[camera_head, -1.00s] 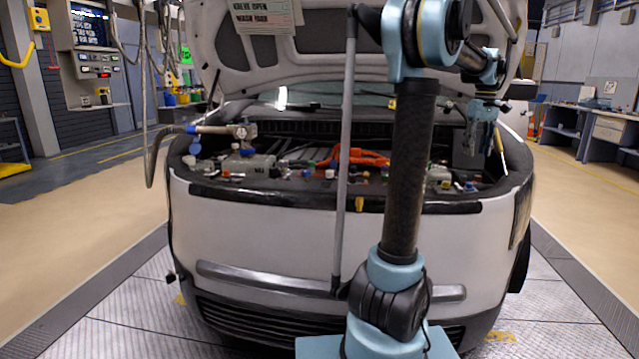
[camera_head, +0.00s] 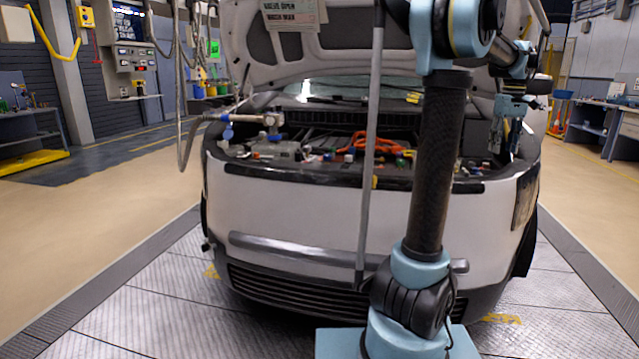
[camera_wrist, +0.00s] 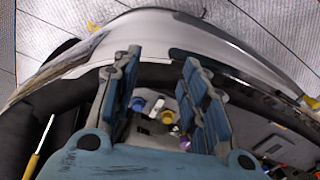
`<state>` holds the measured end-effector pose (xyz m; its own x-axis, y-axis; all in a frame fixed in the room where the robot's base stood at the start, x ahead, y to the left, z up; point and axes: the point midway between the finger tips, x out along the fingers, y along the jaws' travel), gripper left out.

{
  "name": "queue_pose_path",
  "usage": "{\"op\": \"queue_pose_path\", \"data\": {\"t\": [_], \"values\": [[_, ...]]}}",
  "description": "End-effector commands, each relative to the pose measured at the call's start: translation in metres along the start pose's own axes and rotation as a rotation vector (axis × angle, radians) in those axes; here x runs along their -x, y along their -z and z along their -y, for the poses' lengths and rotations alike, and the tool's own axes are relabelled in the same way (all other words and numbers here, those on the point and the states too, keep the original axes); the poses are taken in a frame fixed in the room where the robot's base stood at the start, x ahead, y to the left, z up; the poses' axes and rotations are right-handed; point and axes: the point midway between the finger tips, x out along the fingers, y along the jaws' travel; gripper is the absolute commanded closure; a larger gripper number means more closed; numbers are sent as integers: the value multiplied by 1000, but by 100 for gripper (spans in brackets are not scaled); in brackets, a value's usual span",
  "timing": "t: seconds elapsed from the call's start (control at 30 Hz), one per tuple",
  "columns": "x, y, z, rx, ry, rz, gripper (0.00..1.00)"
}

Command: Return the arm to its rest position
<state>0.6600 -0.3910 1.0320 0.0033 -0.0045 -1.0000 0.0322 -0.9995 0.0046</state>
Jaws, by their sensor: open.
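My gripper (camera_head: 507,137) hangs at the right side of the car's open engine bay, pointing downward. In the wrist view its two blue fingers (camera_wrist: 160,75) are apart, with nothing held between them. Small caps, blue, yellow and purple, show in the bay beyond the fingers. My arm stands upright in front of the car (camera_head: 310,215) and bends over at the top toward the right. The top of the arm is cut off by the head view's upper edge.
The raised hood (camera_head: 345,55) and a grey prop rod (camera_head: 371,160) are close to my arm. A hose with a metal nozzle (camera_head: 262,119) rests at the bay's left front. A yellow-handled tool (camera_wrist: 38,150) lies beside my gripper. Open floor (camera_head: 110,215) is at the left.

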Motion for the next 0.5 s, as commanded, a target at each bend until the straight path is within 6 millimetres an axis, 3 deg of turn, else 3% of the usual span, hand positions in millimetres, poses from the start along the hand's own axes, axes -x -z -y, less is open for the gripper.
{"op": "queue_pose_path", "data": {"t": [0.37,0.5], "values": [[-9,-2,71,11,-14,-18,60],[-17,-9,108,11,-20,-29,60]]}}
